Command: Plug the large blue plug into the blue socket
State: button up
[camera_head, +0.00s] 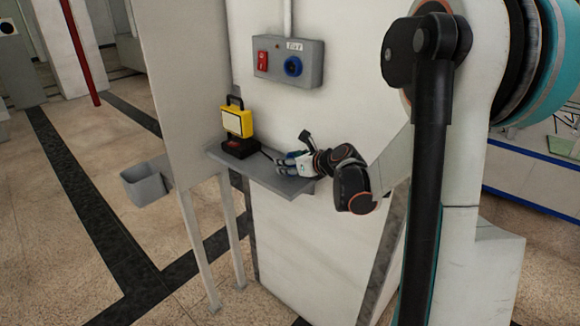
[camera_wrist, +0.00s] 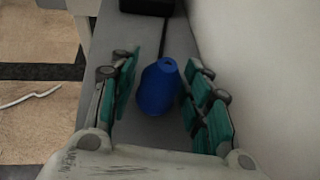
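The large blue plug (camera_wrist: 158,90) lies on the grey shelf, between the two fingers of my gripper (camera_wrist: 163,88) in the wrist view. A gap shows on both sides of the plug, so the gripper is open around it and not closed on it. A dark cable runs from the plug toward a black base at the top of that view. In the head view my gripper (camera_head: 289,163) is low over the shelf and largely covers the plug. The blue socket (camera_head: 293,66) is on a grey wall box, above the shelf, right of a red switch.
The grey shelf (camera_head: 225,158) is narrow and fixed against the white wall. A yellow work lamp (camera_head: 237,119) with a black base stands at its left end. A grey bin (camera_head: 146,183) hangs to the left. The wall rises close beside my gripper.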

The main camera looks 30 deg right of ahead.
jog(key=c, duration=0.5)
